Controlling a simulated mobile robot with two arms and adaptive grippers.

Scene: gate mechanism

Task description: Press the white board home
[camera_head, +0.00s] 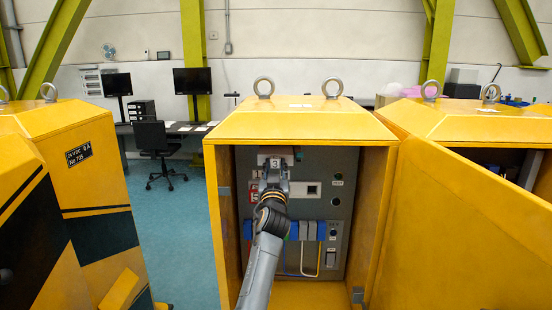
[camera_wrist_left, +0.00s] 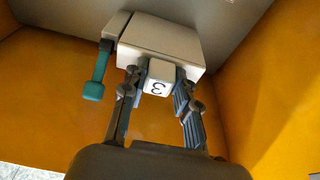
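The white board (camera_head: 287,155) sits high on the grey panel inside the open yellow cabinet. In the left wrist view the white board (camera_wrist_left: 160,36) is a pale block with a small front tab (camera_wrist_left: 161,76) marked 3. My left gripper (camera_head: 275,178) reaches into the cabinet in front of the board. In the wrist view the left gripper (camera_wrist_left: 158,84) has one finger on each side of the tab, close against it, and looks shut on it. The board's back edge, where it meets the panel, is hard to make out. My right gripper is not in view.
A teal-ended lever (camera_wrist_left: 95,80) hangs beside the board. Lower on the grey panel (camera_head: 318,165) are blue modules (camera_head: 310,230) and wires, partly behind my left arm. Yellow cabinet walls (camera_head: 372,200) flank the opening. An open yellow door (camera_head: 455,230) stands at the right.

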